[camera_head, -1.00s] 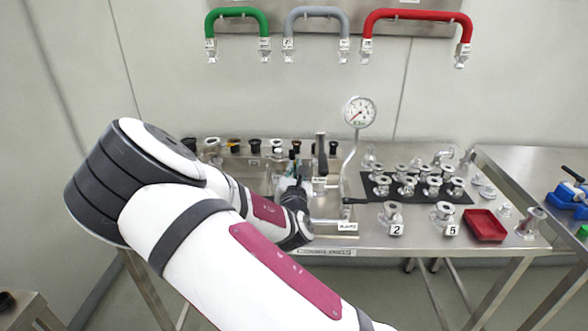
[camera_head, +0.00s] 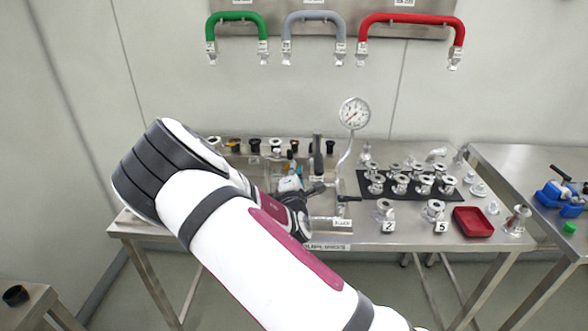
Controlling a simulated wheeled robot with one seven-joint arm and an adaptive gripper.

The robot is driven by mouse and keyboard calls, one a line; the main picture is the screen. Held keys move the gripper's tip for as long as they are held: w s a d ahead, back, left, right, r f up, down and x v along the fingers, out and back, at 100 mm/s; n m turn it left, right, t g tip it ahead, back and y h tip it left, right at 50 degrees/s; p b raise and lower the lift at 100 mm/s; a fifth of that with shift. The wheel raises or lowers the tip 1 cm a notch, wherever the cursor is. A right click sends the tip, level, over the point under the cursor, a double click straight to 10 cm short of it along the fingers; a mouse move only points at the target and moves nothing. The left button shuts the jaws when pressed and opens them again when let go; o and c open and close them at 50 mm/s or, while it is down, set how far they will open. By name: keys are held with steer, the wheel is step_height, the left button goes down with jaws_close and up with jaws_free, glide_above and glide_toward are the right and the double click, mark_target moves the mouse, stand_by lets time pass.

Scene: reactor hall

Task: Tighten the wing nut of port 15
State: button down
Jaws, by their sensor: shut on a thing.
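My gripper (camera_head: 316,190) is small and dark in the head view, low over the steel bench (camera_head: 370,238), just left of the gauge's bent pipe. It is shut on a small part, which I take to be the wing nut; the jaws and the nut itself are too small and covered to make out. A row of dark-capped ports (camera_head: 254,146) stands along the bench's back left. Their numbers are not legible, so I cannot tell which is port 15. My arm hides the front left of the bench.
A pressure gauge (camera_head: 354,113) stands on its pipe close right of my gripper, beside an upright black handle (camera_head: 317,155). Several metal fittings stand on a black mat (camera_head: 365,187). Fittings labelled 2 (camera_head: 385,211) and 5 (camera_head: 433,210) and a red tray (camera_head: 473,222) are nearer.

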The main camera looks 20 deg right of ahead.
steer(key=shift+a+f+m+p, duration=0.2)
steer(key=shift+m+p, duration=0.5)
steer(key=shift+m, duration=2.3)
steer(key=shift+d+f+m+p, duration=0.1)
steer(key=shift+f+m+p, duration=0.4)
steer(key=shift+m, duration=2.5)
steer(key=shift+a+f+m+p, duration=0.15)
steer(key=shift+m+p, duration=0.7)
steer(key=shift+m, duration=2.15)
steer(key=shift+r, duration=0.1)
steer(key=c, duration=1.8)
jaws_free()
steer(key=shift+w, duration=0.1)
steer(key=v, duration=1.2)
